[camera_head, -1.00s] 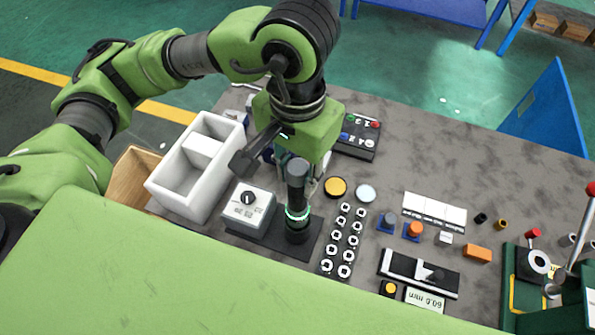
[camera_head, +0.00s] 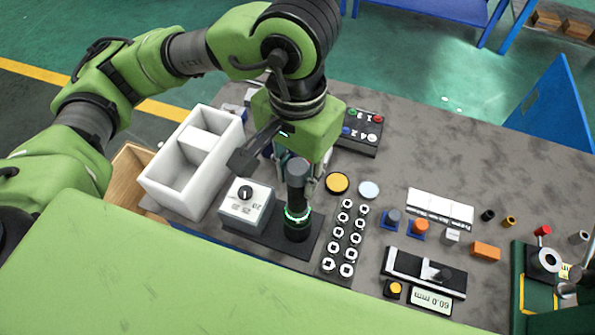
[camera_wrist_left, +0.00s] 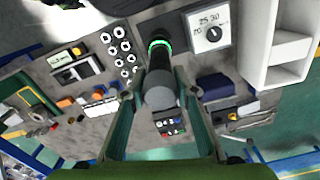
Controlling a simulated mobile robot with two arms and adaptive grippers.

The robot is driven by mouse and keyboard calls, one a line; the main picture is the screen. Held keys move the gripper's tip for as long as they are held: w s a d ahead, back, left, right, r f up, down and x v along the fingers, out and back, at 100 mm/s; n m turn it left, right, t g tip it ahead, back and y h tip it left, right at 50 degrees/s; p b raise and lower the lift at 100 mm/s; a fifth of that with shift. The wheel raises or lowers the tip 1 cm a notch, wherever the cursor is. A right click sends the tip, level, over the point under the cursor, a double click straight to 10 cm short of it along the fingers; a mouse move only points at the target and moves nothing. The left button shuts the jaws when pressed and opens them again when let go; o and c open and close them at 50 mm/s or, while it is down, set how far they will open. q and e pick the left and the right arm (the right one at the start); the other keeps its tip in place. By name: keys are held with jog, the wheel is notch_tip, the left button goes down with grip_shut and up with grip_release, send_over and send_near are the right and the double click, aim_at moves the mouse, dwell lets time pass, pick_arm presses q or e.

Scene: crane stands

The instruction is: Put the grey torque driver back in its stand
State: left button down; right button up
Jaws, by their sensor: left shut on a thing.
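The grey torque driver (camera_head: 298,180) stands upright, with its lower end at the black round holder of its stand, around which a green ring glows. I cannot tell how deep it sits. My left gripper (camera_head: 294,160) points down behind the driver's top and is shut on it. In the left wrist view the driver's round grey end (camera_wrist_left: 160,92) shows between the fingers, with the green ring beyond it. The stand's dark base plate (camera_head: 268,240) also carries a grey box with a black dial (camera_head: 246,200). My right gripper is not in view.
A white divided bin (camera_head: 190,165) stands left of the stand. A rack of several round sockets (camera_head: 346,235) lies close on its right. Behind are a button box (camera_head: 360,132) and a yellow disc (camera_head: 337,183). A caliper-like gauge (camera_head: 425,270) lies front right. The back-right tabletop is mostly clear.

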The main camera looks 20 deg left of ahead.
aim_at(298, 167)
pick_arm(q)
jog(key=shift+f+b, duration=0.4)
jog(key=shift+b, duration=0.05)
jog(key=c, duration=1.7)
grip_release()
jog(key=shift+r, duration=0.1)
jog(key=shift+o, duration=0.9)
jog(key=shift+r+p, duration=1.1)
jog(key=shift+r, duration=1.35)
notch_tip(298, 167, up, 12)
